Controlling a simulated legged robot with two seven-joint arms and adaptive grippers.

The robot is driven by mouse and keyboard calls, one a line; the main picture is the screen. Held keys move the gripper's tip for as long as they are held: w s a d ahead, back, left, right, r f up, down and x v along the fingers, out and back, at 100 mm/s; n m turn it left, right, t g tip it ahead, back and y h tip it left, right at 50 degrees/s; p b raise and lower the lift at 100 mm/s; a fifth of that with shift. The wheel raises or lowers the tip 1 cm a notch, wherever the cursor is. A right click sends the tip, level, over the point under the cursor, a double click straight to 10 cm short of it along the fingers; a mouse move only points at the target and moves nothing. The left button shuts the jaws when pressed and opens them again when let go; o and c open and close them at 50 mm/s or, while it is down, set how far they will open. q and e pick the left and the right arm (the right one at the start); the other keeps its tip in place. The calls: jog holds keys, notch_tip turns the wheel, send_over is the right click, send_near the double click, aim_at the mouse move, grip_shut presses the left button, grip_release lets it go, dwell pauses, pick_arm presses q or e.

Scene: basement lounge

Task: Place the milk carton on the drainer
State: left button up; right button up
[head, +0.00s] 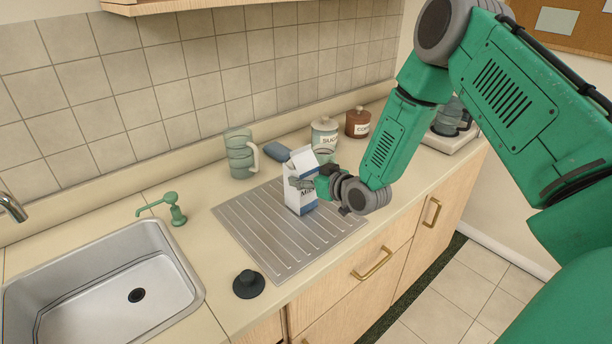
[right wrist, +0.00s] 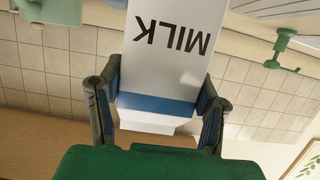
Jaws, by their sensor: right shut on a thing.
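The milk carton (head: 301,192) is white with a blue band and stands upright at the drainer's back right part. I cannot tell whether its base touches the drainer. The drainer (head: 262,232) is a grey ribbed metal sheet on the counter. My right gripper (head: 300,183) is shut on the upper part of the carton. In the right wrist view the carton (right wrist: 170,60) shows upside down, with the fingers of the gripper (right wrist: 157,105) on both sides of it. My left gripper is in neither view.
A metal sink (head: 110,290) with a green soap dispenser (head: 175,212) lies left of the drainer. A black stopper (head: 248,284) is at its front. A glass pitcher (head: 240,155), a sugar jar (head: 324,132) and a brown jar (head: 358,123) stand behind. The drainer's left part is bare.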

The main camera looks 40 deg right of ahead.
jog(key=shift+a, duration=0.1)
jog(key=shift+f, duration=0.1)
jog(key=o, duration=1.3)
jog(key=shift+f, duration=0.1)
